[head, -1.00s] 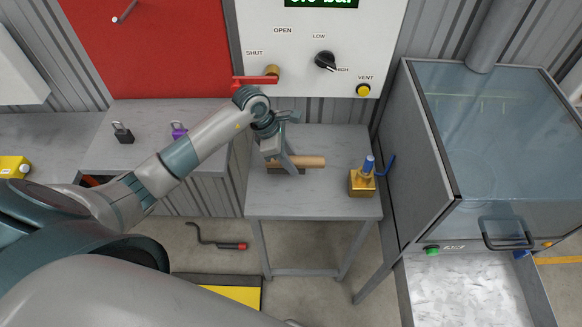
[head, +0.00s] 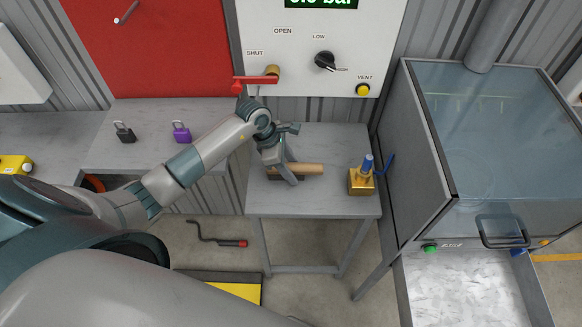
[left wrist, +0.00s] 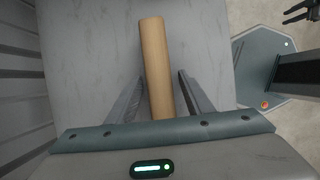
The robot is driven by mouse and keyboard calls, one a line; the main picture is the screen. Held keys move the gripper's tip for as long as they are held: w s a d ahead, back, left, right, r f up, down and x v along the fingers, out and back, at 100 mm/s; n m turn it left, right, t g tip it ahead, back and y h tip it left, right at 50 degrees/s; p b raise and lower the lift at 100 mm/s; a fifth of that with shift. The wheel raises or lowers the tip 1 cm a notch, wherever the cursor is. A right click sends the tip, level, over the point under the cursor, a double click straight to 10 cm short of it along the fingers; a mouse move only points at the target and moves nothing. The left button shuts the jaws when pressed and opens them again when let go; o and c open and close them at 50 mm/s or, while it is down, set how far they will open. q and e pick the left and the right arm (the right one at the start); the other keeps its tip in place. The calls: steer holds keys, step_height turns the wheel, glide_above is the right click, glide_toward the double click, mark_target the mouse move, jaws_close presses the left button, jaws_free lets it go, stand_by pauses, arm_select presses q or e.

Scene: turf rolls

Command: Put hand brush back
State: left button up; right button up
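The hand brush (head: 312,169) lies on the small grey table (head: 310,205), its wooden handle pointing right, with dark bristles partly seen under it. My left gripper (head: 291,178) is down at the brush. In the left wrist view the gripper (left wrist: 160,95) is open, its fingers on both sides of the wooden handle (left wrist: 154,60) with gaps between. The brush's near end is hidden by the gripper body. A dark pronged shape at the top right of the left wrist view may be my right gripper (left wrist: 300,12); its fingers are too small to judge.
A glass-topped cabinet (head: 490,130) is further right. A red-handled valve (head: 256,80) is on the panel behind. Black (head: 124,132) and purple (head: 181,132) padlocks are on the left bench.

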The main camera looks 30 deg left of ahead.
arm_select(q)
steer(key=shift+r, duration=0.2)
steer(key=shift+a+r, duration=0.1)
steer(key=shift+r, duration=0.05)
steer(key=b+v, duration=0.3)
steer(key=v, duration=0.7)
steer(key=shift+r, duration=0.1)
steer(key=shift+s+a+r+b, duration=0.15)
steer(key=shift+r+b, duration=0.2)
steer(key=shift+r, duration=0.3)
stand_by(0.3)
